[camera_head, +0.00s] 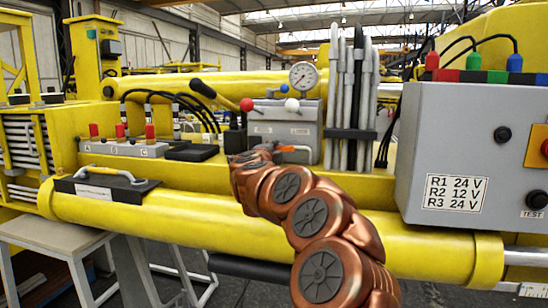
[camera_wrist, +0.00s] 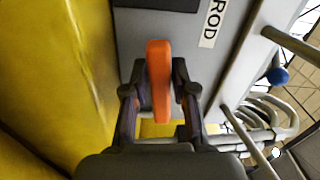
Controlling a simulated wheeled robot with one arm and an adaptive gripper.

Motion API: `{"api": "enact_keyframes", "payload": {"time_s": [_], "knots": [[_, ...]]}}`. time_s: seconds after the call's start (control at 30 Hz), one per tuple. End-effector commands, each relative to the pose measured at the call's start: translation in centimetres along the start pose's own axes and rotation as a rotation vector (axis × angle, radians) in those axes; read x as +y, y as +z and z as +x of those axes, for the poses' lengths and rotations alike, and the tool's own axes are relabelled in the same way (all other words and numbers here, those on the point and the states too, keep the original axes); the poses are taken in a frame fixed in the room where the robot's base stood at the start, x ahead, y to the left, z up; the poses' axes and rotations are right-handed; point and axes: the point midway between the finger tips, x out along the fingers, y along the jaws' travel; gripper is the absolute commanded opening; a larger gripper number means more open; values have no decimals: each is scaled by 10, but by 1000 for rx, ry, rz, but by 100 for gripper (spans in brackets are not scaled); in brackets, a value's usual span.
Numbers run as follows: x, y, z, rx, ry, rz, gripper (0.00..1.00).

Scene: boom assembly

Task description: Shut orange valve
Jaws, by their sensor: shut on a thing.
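The orange valve (camera_wrist: 159,75) has a long orange handle that stands between my gripper's fingers in the wrist view. My gripper (camera_wrist: 160,90) is shut on this handle, with a dark finger on each side of it. In the head view the orange handle (camera_head: 294,148) shows as a small bar in front of the grey valve block (camera_head: 290,122). My copper-coloured arm reaches up to it there and hides most of the gripper and the valve's base.
A pressure gauge (camera_head: 303,75), a red knob (camera_head: 247,104) and a white knob (camera_head: 292,105) are above the valve. Grey hoses (camera_head: 350,100) stand just right. A grey control box (camera_head: 470,160) is at right. A yellow cylinder (camera_head: 150,215) runs below.

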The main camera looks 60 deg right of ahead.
Motion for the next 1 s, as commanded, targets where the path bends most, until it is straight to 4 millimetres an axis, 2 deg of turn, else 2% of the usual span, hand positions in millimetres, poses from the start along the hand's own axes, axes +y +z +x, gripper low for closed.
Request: {"api": "enact_keyframes", "payload": {"time_s": [0.33, 0.83, 0.87, 1.0], "knots": [[0, 1, 0, -2, 3, 127, 0], [0, 0, 0, 0, 4, 143, 0], [0, 0, 0, 0, 4, 143, 27], [0, 0, 0, 0, 3, 143, 42]]}}
